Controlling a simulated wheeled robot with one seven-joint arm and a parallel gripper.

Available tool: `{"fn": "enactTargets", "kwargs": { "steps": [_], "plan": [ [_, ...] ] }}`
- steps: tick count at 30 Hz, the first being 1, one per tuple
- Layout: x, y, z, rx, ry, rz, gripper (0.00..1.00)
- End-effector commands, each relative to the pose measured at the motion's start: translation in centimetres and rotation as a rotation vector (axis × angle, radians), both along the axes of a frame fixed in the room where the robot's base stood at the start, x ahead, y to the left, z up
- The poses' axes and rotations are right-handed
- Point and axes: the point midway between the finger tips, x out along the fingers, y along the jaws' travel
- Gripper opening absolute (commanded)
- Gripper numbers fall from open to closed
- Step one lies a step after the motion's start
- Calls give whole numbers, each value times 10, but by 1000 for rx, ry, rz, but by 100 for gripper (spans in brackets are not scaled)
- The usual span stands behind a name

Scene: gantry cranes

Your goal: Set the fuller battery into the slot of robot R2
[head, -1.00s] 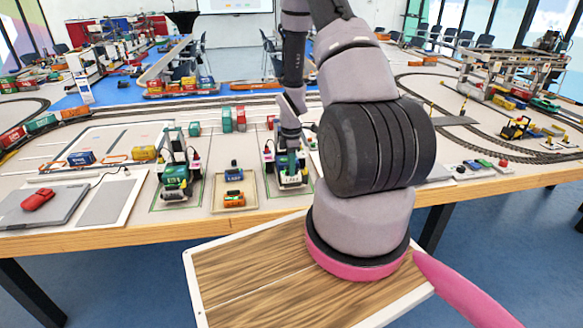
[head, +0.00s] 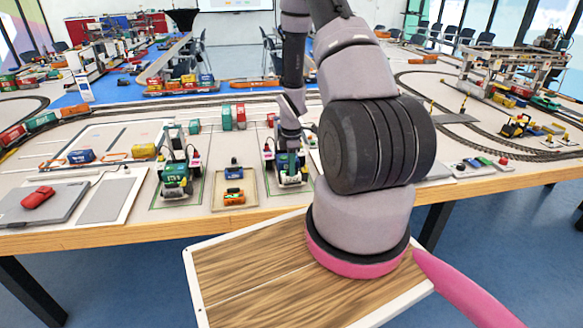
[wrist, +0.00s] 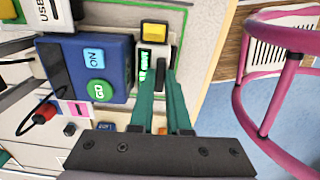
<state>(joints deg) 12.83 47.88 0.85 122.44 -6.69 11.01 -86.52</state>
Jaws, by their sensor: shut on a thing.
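My gripper (head: 290,146) is down at the right machine. In the wrist view its teal fingers (wrist: 161,88) are closed on a dark upright tab. The tab adjoins a white block with a green-lit gauge (wrist: 146,60), apparently a battery, with a yellow piece (wrist: 155,30) beyond. The fingers hide part of this block, and I cannot tell how deep it sits.
A tray (head: 253,200) with a blue and an orange item stands between the machines. A pink curved frame (wrist: 262,100) is at right.

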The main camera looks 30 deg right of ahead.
Motion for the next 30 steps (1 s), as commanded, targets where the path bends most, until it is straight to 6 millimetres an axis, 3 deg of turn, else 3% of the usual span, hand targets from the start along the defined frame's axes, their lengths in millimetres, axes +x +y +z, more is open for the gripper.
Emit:
{"fn": "enactTargets", "kwargs": {
  "steps": [4,5,6,7,19,30],
  "plan": [
    [0,0,-2,0,0,0,0],
    [0,0,-1,0,0,0,26],
    [0,0,-1,0,0,0,42],
    [0,0,-1,0,0,0,50],
    [1,0,5,0,-1,0,50],
    [1,0,74,0,-5,-1,50]
  ]
}}
